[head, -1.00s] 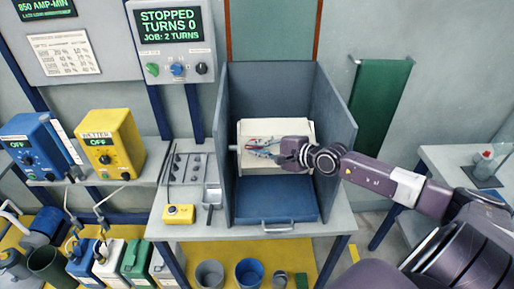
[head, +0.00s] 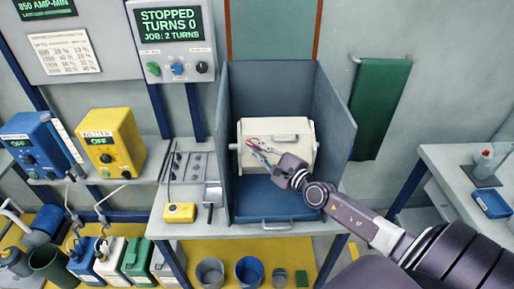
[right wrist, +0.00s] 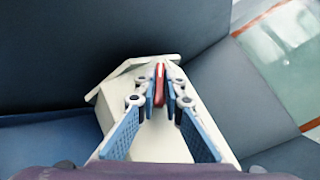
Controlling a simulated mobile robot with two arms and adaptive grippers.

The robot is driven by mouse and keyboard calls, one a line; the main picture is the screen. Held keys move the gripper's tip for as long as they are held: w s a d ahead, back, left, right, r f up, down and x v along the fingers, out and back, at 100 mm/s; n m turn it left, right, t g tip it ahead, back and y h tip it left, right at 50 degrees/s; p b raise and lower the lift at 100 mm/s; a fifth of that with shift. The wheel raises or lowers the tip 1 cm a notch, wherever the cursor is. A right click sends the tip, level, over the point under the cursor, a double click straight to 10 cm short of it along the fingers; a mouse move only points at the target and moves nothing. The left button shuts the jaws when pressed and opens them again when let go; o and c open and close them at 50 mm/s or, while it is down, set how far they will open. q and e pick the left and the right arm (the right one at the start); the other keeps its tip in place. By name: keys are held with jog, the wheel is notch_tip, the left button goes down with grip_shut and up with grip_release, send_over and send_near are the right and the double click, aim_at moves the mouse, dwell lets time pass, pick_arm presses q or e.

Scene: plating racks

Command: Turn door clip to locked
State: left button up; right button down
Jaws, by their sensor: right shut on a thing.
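The cream barrel (head: 292,152) lies on its side inside a grey-walled booth. A red door clip (right wrist: 160,82) stands between the blue finger pads of my right gripper (right wrist: 161,92) in the right wrist view, and the gripper is shut on it. In the head view the fingers of my right gripper (head: 258,150) reach the barrel's left front part, with a bit of red (head: 252,143) at their tips. The fingers hide much of the clip, and I cannot read whether it is locked. My left gripper is not in view.
The booth's grey side walls (head: 335,120) stand close on both sides, with a blue floor (head: 275,203) below the barrel. A display (head: 172,24) reads STOPPED, TURNS 0. A yellow pendant box (head: 179,212) and a scoop (head: 211,194) lie left of the booth.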

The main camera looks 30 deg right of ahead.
jog(key=m+h, duration=0.1)
jog(key=m+t+h+b, duration=0.1)
jog(key=m, duration=0.1)
jog(key=shift+a+f+m, duration=0.15)
jog(key=shift+f+m, duration=0.15)
jog(key=shift+f, duration=0.05)
jog(key=m+t+h+b, duration=0.1)
jog(key=m+h+b, duration=0.2)
jog(key=m+h, duration=0.1)
jog(key=shift+a+f+m, duration=0.1)
jog(key=shift+m, duration=0.4)
jog(key=m+h+b, duration=0.2)
jog(key=m+h, duration=0.1)
jog(key=m, duration=0.1)
jog(key=shift+a+m+h+b, duration=0.1)
jog(key=shift+m+h+b, duration=0.25)
jog(key=shift+m+h, duration=0.05)
jog(key=shift+w+r+m+g+h+b, duration=0.15)
jog(key=shift+m+g+h+b, duration=0.7)
jog(key=shift+m+h, duration=0.85)
jog(key=shift+m, duration=0.3)
jog(key=shift+r, duration=0.1)
